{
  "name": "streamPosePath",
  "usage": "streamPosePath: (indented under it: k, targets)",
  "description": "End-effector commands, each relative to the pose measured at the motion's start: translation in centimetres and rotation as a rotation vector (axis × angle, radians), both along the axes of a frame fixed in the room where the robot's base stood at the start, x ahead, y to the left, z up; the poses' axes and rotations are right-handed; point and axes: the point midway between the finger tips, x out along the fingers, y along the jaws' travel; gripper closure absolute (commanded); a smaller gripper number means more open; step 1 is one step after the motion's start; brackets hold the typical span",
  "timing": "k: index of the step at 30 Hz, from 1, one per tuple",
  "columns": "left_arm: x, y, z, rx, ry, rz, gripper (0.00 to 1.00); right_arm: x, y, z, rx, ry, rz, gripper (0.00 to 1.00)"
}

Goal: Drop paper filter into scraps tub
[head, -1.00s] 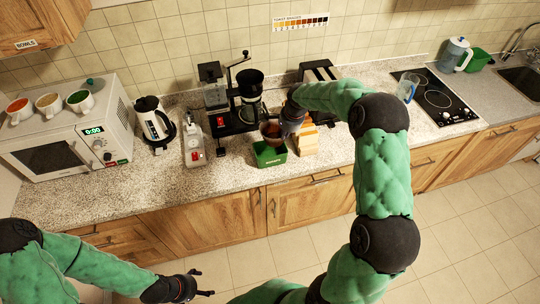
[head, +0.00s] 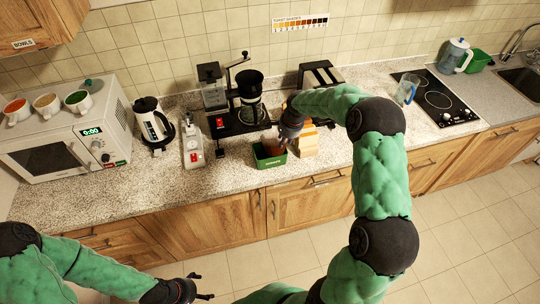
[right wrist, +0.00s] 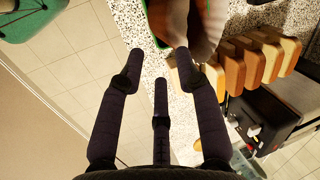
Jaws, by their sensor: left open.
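The green scraps tub (head: 271,162) stands on the counter near its front edge. The brown paper filter (head: 273,150) shows inside the tub, and it also fills the top of the right wrist view (right wrist: 197,35). My right gripper (head: 286,137) is at the tub's back right, above the rim. In the right wrist view its fingers (right wrist: 160,60) are spread, with the filter beyond the fingertips and apart from them. My left gripper (head: 198,287) is open and empty, low in front of the cabinets.
Several toast slices (head: 309,140) stand right beside the tub; they also show in the right wrist view (right wrist: 255,62). The coffee maker (head: 250,100) is behind the tub, and a toaster (head: 319,76) is at its back right. A switch box (head: 193,145) is to the left.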

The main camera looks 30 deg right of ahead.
Motion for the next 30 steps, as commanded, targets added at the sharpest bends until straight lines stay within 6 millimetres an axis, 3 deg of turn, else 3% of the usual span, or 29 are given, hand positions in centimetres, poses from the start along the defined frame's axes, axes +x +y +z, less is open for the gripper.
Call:
streamPosePath:
  k: [5, 21, 30]
  targets:
    - [0.0, 0.0, 0.0, 0.000, 0.000, 0.000, 0.22, -0.2, -0.1, 1.3, -0.002, -0.004, -0.001, 0.66]
    - [0.0, 0.0, 0.0, 0.000, 0.000, 0.000, 0.22, -2.8, -0.2, 10.3, -0.001, -0.003, 0.001, 0.66]
    - [0.0, 0.0, 0.0, 0.000, 0.000, 0.000, 0.22, -3.2, -0.2, 11.5, 0.000, 0.000, 0.000, 0.66]
